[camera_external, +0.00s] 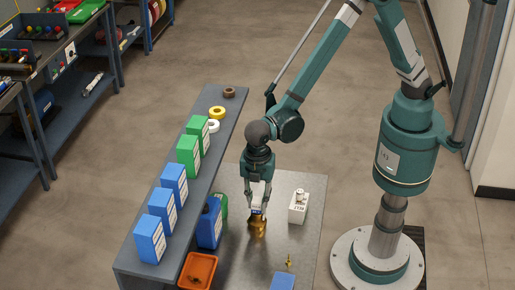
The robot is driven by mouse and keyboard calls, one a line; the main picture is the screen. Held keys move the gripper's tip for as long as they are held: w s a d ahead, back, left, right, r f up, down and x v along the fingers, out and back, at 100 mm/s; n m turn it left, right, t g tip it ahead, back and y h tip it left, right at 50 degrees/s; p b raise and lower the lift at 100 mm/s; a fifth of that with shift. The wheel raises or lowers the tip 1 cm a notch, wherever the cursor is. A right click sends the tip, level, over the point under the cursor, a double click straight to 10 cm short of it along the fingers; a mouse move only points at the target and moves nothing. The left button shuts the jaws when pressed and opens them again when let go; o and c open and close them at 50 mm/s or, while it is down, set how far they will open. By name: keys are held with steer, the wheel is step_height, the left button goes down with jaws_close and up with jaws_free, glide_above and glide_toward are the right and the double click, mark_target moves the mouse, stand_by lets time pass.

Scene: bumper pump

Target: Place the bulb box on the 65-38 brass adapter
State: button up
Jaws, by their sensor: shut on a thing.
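The bulb box (257,211), a small item that looks white and dark blue, is between the fingers of my gripper (258,208). My gripper points down and is shut on it, and the fingers hide part of it. The 65-38 brass adapter (258,228), a golden brass piece, stands on the lower grey table directly below. The box appears at or just above the adapter's top; I cannot tell whether they touch.
A small brass part (289,263) and a blue box (282,281) are nearer the front. An orange bin (198,270) and blue container (209,225) stand left, beside a raised shelf (190,232) with several boxes and tape rolls.

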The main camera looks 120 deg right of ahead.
mark_target(258, 199)
steer(key=shift+f, duration=0.15)
steer(key=o, duration=0.9)
steer(key=shift+c, duration=0.2)
steer(key=shift+r, duration=0.25)
step_height(258, 199, up, 12)
stand_by(0.3)
steer(key=shift+s, duration=0.1)
stand_by(0.5)
